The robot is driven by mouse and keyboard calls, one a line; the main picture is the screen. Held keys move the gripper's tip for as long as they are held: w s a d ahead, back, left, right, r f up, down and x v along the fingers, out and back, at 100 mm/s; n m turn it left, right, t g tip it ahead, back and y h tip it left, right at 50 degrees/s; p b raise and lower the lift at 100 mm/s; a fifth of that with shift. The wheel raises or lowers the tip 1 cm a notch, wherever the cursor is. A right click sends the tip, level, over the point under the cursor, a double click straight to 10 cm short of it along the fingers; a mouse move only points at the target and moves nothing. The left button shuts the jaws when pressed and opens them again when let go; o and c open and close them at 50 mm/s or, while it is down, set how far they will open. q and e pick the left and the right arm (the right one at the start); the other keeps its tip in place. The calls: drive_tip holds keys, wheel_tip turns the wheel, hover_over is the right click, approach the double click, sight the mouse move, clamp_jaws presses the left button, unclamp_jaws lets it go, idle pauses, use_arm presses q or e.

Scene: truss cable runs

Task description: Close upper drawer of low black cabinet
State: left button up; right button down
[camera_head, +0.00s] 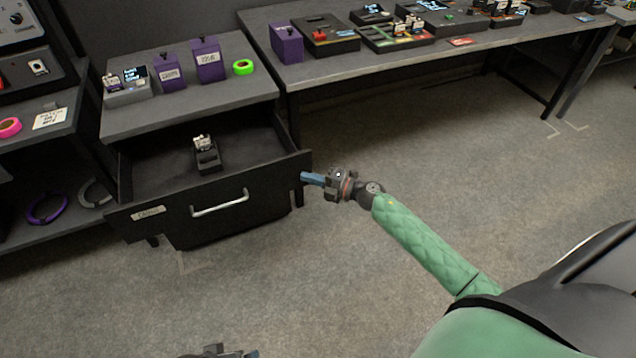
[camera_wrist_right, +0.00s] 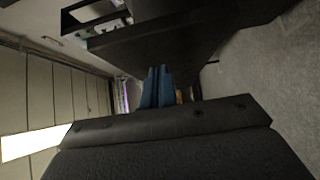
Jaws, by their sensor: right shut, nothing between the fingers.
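The low black cabinet (camera_head: 187,105) stands at left with a grey top. Its upper drawer (camera_head: 170,222) is pulled out, with a silver bar handle (camera_head: 220,203) and a pale label on the front. A small dark device (camera_head: 207,157) with a light top sits inside. My right gripper (camera_head: 308,178) is at the right end of the drawer front, its blue fingers shut and empty. Whether they touch the drawer is unclear. The fingers also show together in the right wrist view (camera_wrist_right: 157,88). My left gripper (camera_head: 228,353) is partly cut off at the bottom edge; its fingers are unclear.
Purple boxes (camera_head: 208,60) and a green tape roll (camera_head: 243,67) stand on the cabinet top. A long table (camera_head: 400,55) with several devices stands to the right. A shelf (camera_head: 50,160) with coloured rings is at far left. The floor (camera_head: 270,290) before the drawer is clear.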

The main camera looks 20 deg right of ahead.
use_arm(q)
drive_tip(key=shift+s+a+r, duration=0.1)
drive_tip(key=shift+a+r, duration=0.05)
drive_tip(key=shift+a, duration=0.2)
use_arm(e)
drive_tip(key=shift+w, duration=0.65)
use_arm(q)
drive_tip(key=shift+d, duration=0.1)
use_arm(e)
drive_tip(key=shift+w, duration=0.1)
